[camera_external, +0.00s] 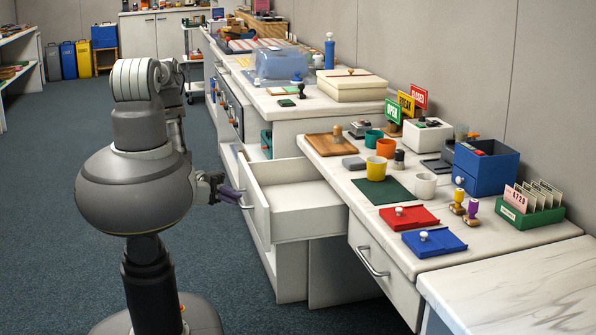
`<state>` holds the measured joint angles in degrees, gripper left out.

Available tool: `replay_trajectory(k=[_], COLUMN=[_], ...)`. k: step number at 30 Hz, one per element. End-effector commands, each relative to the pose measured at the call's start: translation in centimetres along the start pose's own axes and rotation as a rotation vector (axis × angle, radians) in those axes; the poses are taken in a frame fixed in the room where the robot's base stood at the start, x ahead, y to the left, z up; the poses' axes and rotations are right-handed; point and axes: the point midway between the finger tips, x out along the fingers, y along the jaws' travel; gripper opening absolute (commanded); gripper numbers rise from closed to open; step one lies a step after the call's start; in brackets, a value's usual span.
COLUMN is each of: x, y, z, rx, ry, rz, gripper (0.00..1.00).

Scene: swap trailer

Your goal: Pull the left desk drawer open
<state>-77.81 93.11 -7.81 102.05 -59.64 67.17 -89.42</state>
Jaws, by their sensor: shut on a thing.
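The left desk drawer (295,222) is a white drawer that stands far out from the desk, with its empty inside showing. Its front panel faces left and carries a metal handle (247,206). My gripper (238,198), with purple fingers, is at this front panel and shut on the handle. My arm hides part of the wrist and the fingertips are small in the view. The other desk drawer, with a handle (372,262), is closed, nearer the camera and to the right.
The desk top (333,172) holds several cups, a green mat (383,190), red and blue trays (409,218) and a blue box (486,167). A lower counter with a marble-like top (520,290) stands front right. Blue carpet (60,220) is clear at left.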

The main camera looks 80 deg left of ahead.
Motion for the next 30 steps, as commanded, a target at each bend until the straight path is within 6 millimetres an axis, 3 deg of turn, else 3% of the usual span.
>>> replay_trajectory(k=[8,17,18,21,30], x=[-3.0,-3.3,-3.3,-3.2,-3.4], y=[1.0,1.0,1.0,1.0,1.0], z=[-3.0,-3.1,-3.1,-3.1,-3.2], rx=[-0.002,0.000,0.000,-0.001,-0.001], ry=[0.000,-0.001,-0.001,-0.001,-0.001], rz=[0.004,0.003,0.003,0.003,0.002], gripper=[0.00,0.00,0.17,0.38,0.38])
